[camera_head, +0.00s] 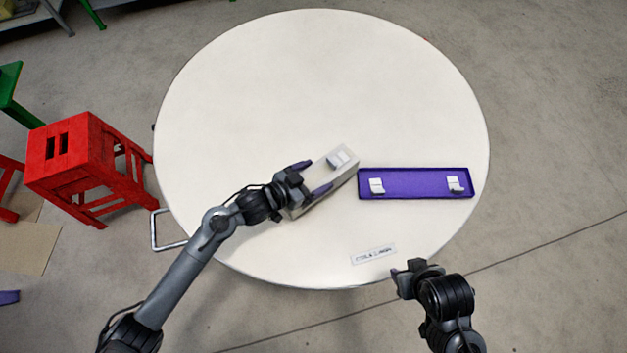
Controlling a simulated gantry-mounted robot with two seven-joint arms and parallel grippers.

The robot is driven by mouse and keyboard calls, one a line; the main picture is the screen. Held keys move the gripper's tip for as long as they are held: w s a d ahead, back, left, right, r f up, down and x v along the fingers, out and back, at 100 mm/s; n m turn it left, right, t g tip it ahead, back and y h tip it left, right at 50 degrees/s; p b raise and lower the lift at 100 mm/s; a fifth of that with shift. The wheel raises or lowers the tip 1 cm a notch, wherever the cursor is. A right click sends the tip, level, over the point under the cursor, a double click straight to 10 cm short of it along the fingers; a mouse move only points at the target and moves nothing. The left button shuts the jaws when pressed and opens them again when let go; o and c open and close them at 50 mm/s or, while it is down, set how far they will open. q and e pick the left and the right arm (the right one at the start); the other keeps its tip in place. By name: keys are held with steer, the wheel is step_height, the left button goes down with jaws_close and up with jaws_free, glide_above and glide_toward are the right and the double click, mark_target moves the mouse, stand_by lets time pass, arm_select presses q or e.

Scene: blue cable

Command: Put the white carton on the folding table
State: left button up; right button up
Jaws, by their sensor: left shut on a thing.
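The white carton (345,168) is a pale, long box lying at a slant near the middle of the round white folding table (320,80). A small white piece shows on its top. My left gripper (311,178) comes in from the lower left, its two purple-tipped fingers on either side of the carton, shut on it.
A purple tray (415,190) with two small white pieces lies right of the carton, close to its far end. A printed label (373,254) is near the table's front edge. A red stool (85,165) stands left of the table. The table's far half is clear.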

arm_select(q)
steer(key=shift+f, duration=1.25)
steer(key=shift+f+b, duration=0.15)
steer(key=shift+b, duration=0.15)
steer(key=o, duration=1.7)
steer(key=shift+f, duration=0.1)
